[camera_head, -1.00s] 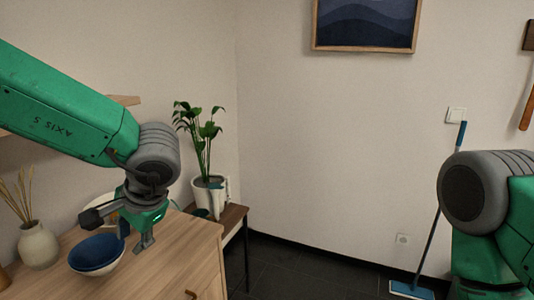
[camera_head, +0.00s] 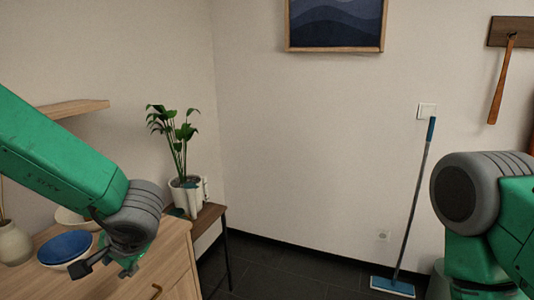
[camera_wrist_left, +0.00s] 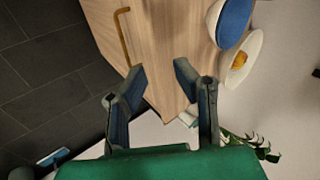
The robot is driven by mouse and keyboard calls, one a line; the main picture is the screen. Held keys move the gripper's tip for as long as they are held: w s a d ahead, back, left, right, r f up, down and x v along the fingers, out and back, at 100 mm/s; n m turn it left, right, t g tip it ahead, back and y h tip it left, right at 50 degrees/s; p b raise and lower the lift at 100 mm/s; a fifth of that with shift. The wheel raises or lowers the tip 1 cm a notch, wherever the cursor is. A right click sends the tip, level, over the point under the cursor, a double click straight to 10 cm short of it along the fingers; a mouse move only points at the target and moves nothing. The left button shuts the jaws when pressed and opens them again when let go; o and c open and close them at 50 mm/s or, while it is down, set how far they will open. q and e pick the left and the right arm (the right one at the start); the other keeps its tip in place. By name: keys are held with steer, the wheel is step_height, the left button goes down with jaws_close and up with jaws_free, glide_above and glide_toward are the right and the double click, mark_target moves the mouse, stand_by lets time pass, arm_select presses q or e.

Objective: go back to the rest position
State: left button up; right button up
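My left gripper (camera_head: 106,266) hangs low at the left of the head view, by the wooden cabinet (camera_head: 172,248) and close to the blue bowl (camera_head: 66,248) in the picture. In the left wrist view its two fingers (camera_wrist_left: 160,76) stand apart with nothing between them, so it is open and empty. The cabinet front with its handle (camera_wrist_left: 124,38) lies beyond the fingers. The blue bowl shows at the top right there. My right arm shows at the right of the head view, but its gripper is out of view.
A pale bowl (camera_head: 73,217) stands behind the blue one; in the left wrist view it holds something orange (camera_wrist_left: 240,61). A vase (camera_head: 13,245) is at the far left. A potted plant (camera_head: 186,193) stands on a side table (camera_head: 208,216). A mop (camera_head: 413,205) leans on the wall.

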arm_select(q)
steer(key=s+a+f+t+h, duration=0.1)
steer(key=s+f, duration=0.3)
steer(key=f, duration=0.5)
steer(key=s+a+f+t+h, duration=0.1)
steer(key=s+f, duration=0.3)
steer(key=f, duration=0.6)
steer(key=s+f+n+g+h, duration=0.1)
steer(key=s+f, duration=0.3)
steer(key=s, duration=0.6)
steer(key=s+d+f+n+g+h, duration=0.1)
steer(key=s+f+n+g+h, duration=0.1)
steer(key=s, duration=0.9)
steer(key=shift+d+f+g+h+b, duration=0.3)
steer(key=shift+f+g+h, duration=0.4)
steer(key=shift+f+g, duration=0.4)
steer(key=shift+o, duration=0.5)
steer(key=shift+w+f, duration=0.1)
arm_select(e)
steer(key=shift+a+f, duration=0.1)
steer(key=shift+a, duration=0.8)
